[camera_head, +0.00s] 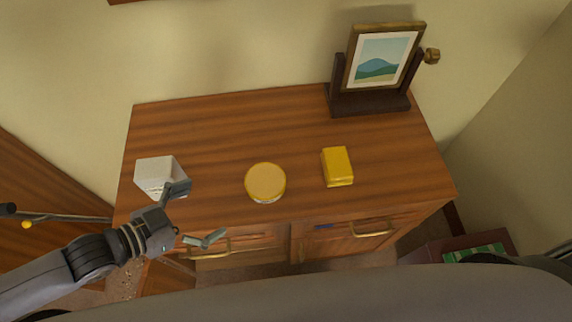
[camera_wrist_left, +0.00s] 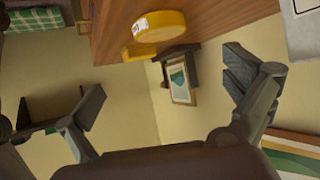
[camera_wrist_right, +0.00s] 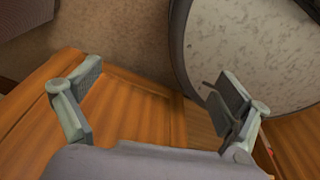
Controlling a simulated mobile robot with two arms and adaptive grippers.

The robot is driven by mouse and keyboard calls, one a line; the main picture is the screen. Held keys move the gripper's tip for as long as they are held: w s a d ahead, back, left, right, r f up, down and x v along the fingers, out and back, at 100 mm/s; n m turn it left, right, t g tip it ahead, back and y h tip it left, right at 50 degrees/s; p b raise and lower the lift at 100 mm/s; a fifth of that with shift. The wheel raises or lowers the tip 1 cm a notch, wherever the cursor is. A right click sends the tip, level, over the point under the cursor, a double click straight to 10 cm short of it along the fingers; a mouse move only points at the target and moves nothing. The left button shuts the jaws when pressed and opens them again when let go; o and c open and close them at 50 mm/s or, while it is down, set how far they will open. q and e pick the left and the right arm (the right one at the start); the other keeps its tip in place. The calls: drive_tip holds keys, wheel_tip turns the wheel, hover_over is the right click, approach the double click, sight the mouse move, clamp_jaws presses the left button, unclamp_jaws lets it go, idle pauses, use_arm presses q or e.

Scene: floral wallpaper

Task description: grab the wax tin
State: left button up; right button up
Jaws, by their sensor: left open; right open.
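The wax tin (camera_head: 265,182) is round and flat with a yellow-orange lid and pale side, near the front middle of the wooden dresser top. It also shows at the top of the left wrist view (camera_wrist_left: 160,28). My left gripper (camera_head: 203,212) is open and empty at the dresser's front edge, left of the tin and apart from it. Its spread fingers also show in the left wrist view (camera_wrist_left: 163,82). My right gripper (camera_wrist_right: 158,85) shows open and empty in the right wrist view; it is not visible in the head view.
A white box (camera_head: 158,174) stands left of the tin, close behind my left gripper's upper finger. A yellow block (camera_head: 337,166) lies right of the tin. A framed picture (camera_head: 382,62) on a dark stand is at the back right. The back left of the dresser top (camera_head: 210,120) is clear.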

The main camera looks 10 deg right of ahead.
use_arm(q)
drive_tip(key=p+x, duration=0.1)
drive_tip(key=x, duration=0.4)
drive_tip(key=shift+w+d, duration=0.2)
approach(264, 181)
drive_tip(key=x, duration=0.3)
drive_tip(key=shift+w+d+f+p, duration=0.1)
drive_tip(key=shift+d+f+p, duration=0.05)
drive_tip(key=shift+p, duration=0.2)
drive_tip(key=shift+w+d+f, duration=0.2)
drive_tip(key=shift+d, duration=0.05)
drive_tip(key=p+x, duration=0.1)
drive_tip(key=x, duration=0.3)
drive_tip(key=shift+w+d, duration=0.15)
drive_tip(key=shift+d, duration=0.05)
drive_tip(key=shift+w+d+f, duration=0.1)
drive_tip(key=shift+d+f, duration=0.05)
drive_tip(key=c, duration=1.4)
use_arm(e)
drive_tip(key=shift+s+a+r, duration=0.15)
drive_tip(key=shift+r, duration=0.4)
drive_tip(key=shift+s+a+r, duration=0.15)
drive_tip(key=shift+a+r, duration=0.05)
drive_tip(key=shift+r, duration=0.4)
drive_tip(key=shift+s+a+r, duration=0.15)
drive_tip(key=shift+r, duration=0.4)
